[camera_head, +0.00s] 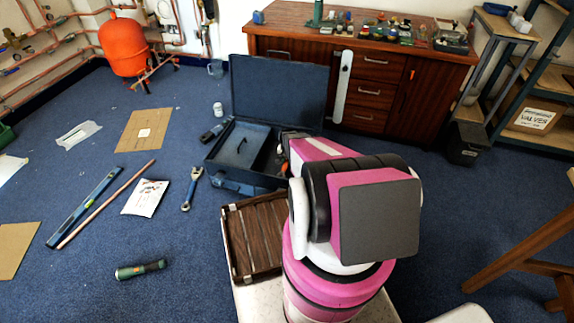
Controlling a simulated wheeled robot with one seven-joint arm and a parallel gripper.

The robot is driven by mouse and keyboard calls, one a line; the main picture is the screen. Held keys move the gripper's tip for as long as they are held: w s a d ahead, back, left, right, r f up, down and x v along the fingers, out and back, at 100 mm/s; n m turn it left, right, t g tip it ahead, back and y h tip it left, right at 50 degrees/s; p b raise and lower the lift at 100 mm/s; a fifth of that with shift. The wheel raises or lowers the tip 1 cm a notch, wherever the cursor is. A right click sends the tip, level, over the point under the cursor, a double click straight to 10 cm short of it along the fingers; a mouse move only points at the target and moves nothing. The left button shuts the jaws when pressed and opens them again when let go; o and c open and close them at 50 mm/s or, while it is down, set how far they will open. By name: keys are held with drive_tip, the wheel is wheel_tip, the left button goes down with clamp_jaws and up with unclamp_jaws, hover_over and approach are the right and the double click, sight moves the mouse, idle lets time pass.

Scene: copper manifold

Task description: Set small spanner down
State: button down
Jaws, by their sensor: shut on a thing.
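My arm reaches forward over the right side of an open blue toolbox (222,170). My gripper is hidden behind my pink and black arm links, so neither its fingers nor anything in them shows. No small spanner can be made out in a grip. A spanner with a blue handle (191,190) lies on the carpet left of the toolbox; I cannot tell whether it is the small one. The toolbox lid stands up at the back. A dark item lies in its left part, and its right part is partly covered by my arm.
A slatted wooden tray (232,243) sits in front of the toolbox. A wooden cabinet (420,97) stands behind. Carpet between them is clear.

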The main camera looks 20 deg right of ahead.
sight(287, 161)
drive_tip(key=shift+f, duration=1.5)
drive_tip(key=shift+f, duration=0.1)
drive_tip(key=c, duration=0.9)
unclamp_jaws()
drive_tip(key=shift+o, duration=0.2)
wheel_tip(287, 161, up, 12)
drive_tip(key=shift+f, duration=0.1)
drive_tip(key=s+a+r+n, duration=0.2)
drive_tip(key=s+a+r, duration=0.2)
drive_tip(key=s+r, duration=0.3)
drive_tip(key=s+a+r+n, duration=0.2)
drive_tip(key=s+a+r, duration=0.2)
drive_tip(key=s+r, duration=0.3)
drive_tip(key=s+a+r+n, duration=0.2)
drive_tip(key=s+a+r, duration=0.3)
drive_tip(key=r, duration=1)
drive_tip(key=s, duration=0.3)
drive_tip(key=shift+n, duration=0.4)
